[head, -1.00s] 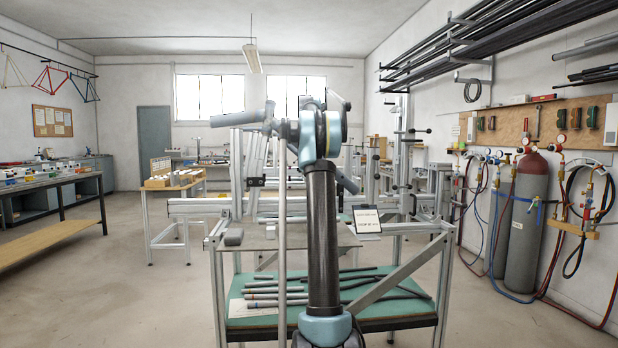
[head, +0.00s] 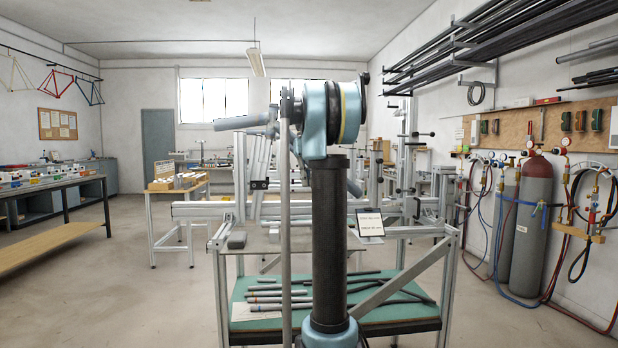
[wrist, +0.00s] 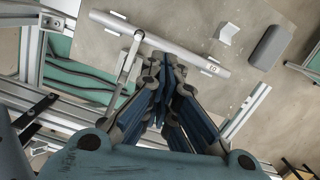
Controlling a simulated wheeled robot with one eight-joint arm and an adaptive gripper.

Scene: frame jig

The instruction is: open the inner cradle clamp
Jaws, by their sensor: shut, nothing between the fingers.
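My gripper (wrist: 164,68) is shut and empty in the wrist view, its dark blue fingers pointing toward a silver tube (wrist: 190,55) with a small label. A thin grey lever (wrist: 128,60) stands beside the fingers on the left and reaches up to the tube. It may be part of a cradle clamp, but I cannot tell whether it is the inner one or how it is set. In the head view my arm hides my gripper and the middle of the frame jig (head: 205,210). Touch between fingers and lever cannot be made out.
A grey block (wrist: 271,47) and a small white piece (wrist: 227,33) lie on the jig's plate in the wrist view. Black handles (wrist: 37,108) are at the left. A small sign (head: 370,225) stands on the right of the plate. Tubes (head: 275,293) lie on the green shelf.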

